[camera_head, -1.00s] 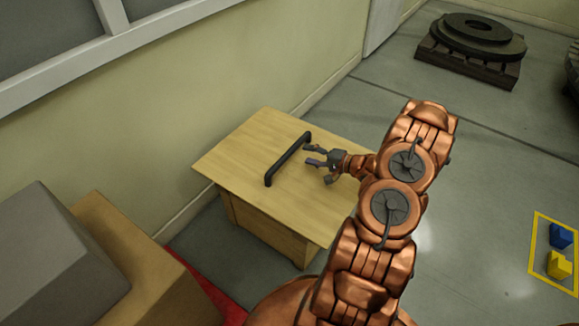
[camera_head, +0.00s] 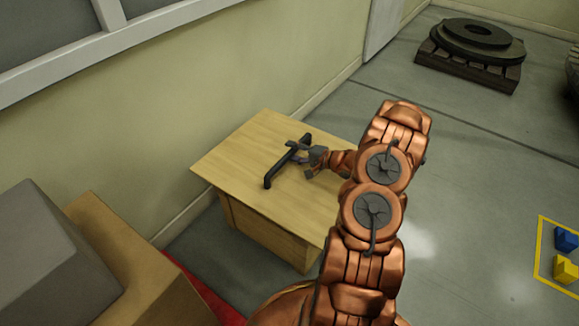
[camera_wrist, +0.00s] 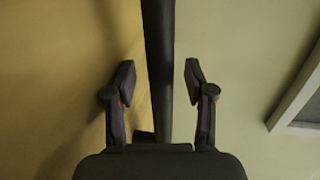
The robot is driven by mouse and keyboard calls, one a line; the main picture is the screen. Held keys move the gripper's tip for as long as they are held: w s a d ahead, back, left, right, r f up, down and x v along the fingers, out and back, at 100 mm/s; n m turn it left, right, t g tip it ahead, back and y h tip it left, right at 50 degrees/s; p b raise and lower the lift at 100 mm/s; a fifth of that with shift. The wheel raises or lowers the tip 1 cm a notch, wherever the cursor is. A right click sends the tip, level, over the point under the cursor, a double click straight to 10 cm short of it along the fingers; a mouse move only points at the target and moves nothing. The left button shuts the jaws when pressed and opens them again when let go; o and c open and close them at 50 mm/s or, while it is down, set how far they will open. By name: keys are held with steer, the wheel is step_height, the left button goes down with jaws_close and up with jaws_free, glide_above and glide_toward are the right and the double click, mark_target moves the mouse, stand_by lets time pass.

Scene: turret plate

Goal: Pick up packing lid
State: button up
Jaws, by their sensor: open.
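The packing lid (camera_head: 240,150) looks to be the flat light wooden top of a box that stands against the wall. A long black bar handle (camera_head: 277,173) is raised across its top. My gripper (camera_head: 301,151) is at the far half of this handle, with its fingers partly overlapping it. In the wrist view, the handle (camera_wrist: 159,50) runs between the two fingers of my open gripper (camera_wrist: 160,74), with a gap on both sides. The lid's wooden surface (camera_wrist: 55,80) fills the left of that view.
A grey and brown block (camera_head: 55,250) stands at the lower left. The wall (camera_head: 230,75) is close behind the box. A dark round stack on a pallet (camera_head: 470,65) is at the upper right. Blue and yellow pieces (camera_head: 565,268) lie in a yellow outline on the floor.

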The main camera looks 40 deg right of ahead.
steer(key=shift+w, duration=0.1)
steer(key=shift+c, duration=0.4)
jaws_close()
stand_by(0.4)
